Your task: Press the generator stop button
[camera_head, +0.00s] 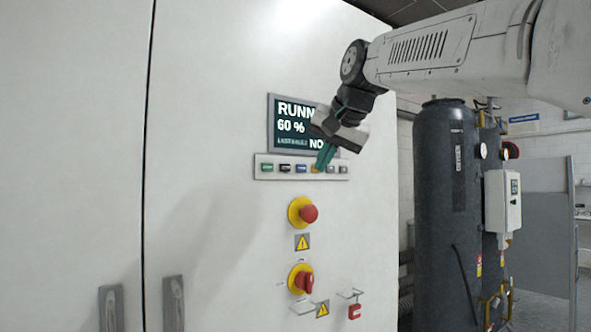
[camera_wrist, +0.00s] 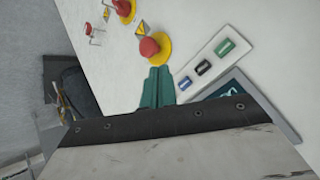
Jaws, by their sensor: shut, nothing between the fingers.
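A strip of push buttons (camera_head: 262,175) runs below the display on the white cabinet. From the left it has a green, a black, a blue (camera_head: 300,168) and a yellow button, with more at the right end. Their labels are too small to read, so I cannot tell which is the stop button. My gripper (camera_head: 321,167) is shut and empty, its green fingertips at the strip's right part, over or beside the yellow button. Contact cannot be told. In the wrist view, the fingers (camera_wrist: 158,72) hide part of the strip; the blue button (camera_wrist: 186,83) shows beside them.
The display (camera_head: 290,127) reads running, 60 %, partly behind my gripper. Below the strip are a red mushroom button (camera_head: 308,213) on yellow and a red rotary switch (camera_head: 305,282). A dark tank (camera_head: 446,220) stands right of the cabinet.

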